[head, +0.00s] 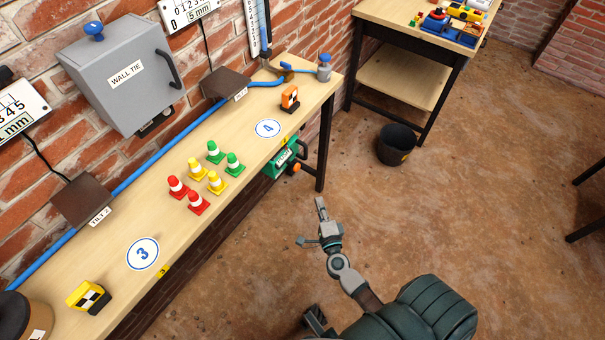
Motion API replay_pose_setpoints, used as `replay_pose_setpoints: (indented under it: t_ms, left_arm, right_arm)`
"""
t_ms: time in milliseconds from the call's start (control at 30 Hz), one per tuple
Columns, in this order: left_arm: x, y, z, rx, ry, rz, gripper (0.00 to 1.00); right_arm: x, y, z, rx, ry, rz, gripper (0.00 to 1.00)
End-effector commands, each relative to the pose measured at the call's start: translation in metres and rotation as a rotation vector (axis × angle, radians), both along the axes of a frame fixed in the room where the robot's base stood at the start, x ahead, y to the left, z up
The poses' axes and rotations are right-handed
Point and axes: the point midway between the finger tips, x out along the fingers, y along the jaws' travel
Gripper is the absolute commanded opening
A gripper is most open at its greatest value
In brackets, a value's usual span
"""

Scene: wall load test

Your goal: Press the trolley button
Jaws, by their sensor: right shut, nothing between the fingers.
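No part in view can be read clearly as the trolley button. A green box (281,160) with a white label is fixed under the bench's front edge, near the right-hand leg. A small orange knob (294,168) sits at its lower right; I cannot tell if it is the button. My right gripper (321,208) is shut and empty. It appears over the floor, below and to the right of the green box, apart from it.
The wooden bench (215,220) along the brick wall carries red, yellow and green cones (214,152), an orange block (289,98) and a yellow block (88,297). A grey cabinet (120,75) hangs above. A black bucket (396,145) stands by a second table (400,75). The middle floor is clear.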

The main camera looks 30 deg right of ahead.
Motion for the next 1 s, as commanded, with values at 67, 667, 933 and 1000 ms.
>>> replay_pose_setpoints:
  t_ms: [67,667,933,1000]
  left_arm:
    - [0.0,0.0,0.0,0.0,0.0,0.0,0.48]
    - [0.013,-0.004,-0.002,-0.013,-0.059,-0.004,0.48]
    - [0.038,-0.013,0.003,-0.045,-0.188,-0.011,0.48]
    - [0.042,-0.015,0.005,-0.049,-0.209,-0.012,0.48]
  right_arm:
    - [0.0,0.0,0.0,-0.001,0.0,0.001,0.0]
    - [0.086,-0.03,0.0,-0.006,0.0,0.003,0.0]
    - [0.122,-0.021,-0.001,-0.002,0.002,0.002,0.0]
    - [0.126,-0.019,-0.001,-0.004,0.001,0.002,0.0]
